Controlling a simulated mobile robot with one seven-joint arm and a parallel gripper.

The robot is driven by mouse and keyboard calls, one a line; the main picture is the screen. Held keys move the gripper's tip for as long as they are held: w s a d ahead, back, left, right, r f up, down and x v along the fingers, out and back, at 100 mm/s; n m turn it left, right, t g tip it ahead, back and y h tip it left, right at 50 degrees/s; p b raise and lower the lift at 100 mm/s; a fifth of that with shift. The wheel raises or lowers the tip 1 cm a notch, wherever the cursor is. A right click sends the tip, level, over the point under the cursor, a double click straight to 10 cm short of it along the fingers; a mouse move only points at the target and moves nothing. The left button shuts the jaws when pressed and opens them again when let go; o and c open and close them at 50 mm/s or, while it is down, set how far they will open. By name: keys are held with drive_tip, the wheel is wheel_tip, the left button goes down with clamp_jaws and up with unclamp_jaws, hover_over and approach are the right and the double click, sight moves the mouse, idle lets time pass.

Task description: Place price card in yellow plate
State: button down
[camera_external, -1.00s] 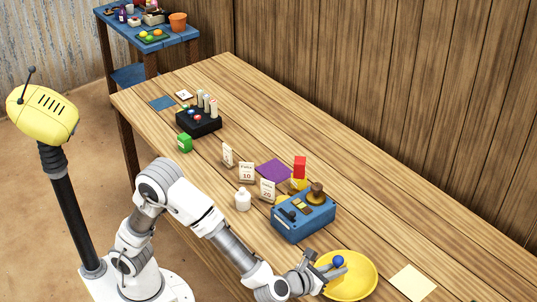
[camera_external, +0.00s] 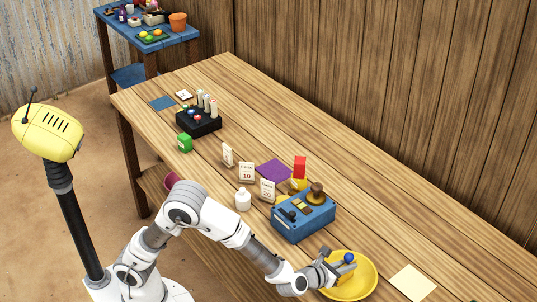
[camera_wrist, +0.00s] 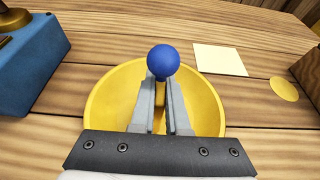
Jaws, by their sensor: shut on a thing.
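The yellow plate (camera_external: 368,289) sits on the table near its front right part; it fills the middle of the wrist view (camera_wrist: 101,106). My gripper (camera_external: 342,260) is over the plate. Its grey fingers (camera_wrist: 162,88) are shut on a blue ball (camera_wrist: 163,60), which also shows in the external view (camera_external: 349,258). Three white price cards stand upright well left of the plate: one card (camera_external: 228,155) partly turned away, one marked 10 (camera_external: 246,173), and one marked 20 (camera_external: 267,190). No price card shows in my gripper.
A blue box (camera_external: 304,222) with a brown knob stands left of the plate. A cream sheet (camera_external: 412,282) lies to its right. The table's back right is clear.

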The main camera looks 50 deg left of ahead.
drive_tip(key=shift+f, duration=0.2)
drive_tip(key=c, duration=0.9)
unclamp_jaws()
drive_tip(key=shift+r, duration=0.1)
drive_tip(key=shift+r, duration=0.25)
drive_tip(key=p+v, duration=0.2)
drive_tip(key=v, duration=1)
drive_tip(key=shift+s+f+p, duration=0.1)
drive_tip(key=shift+f+p, duration=0.05)
drive_tip(key=shift+p, duration=0.25)
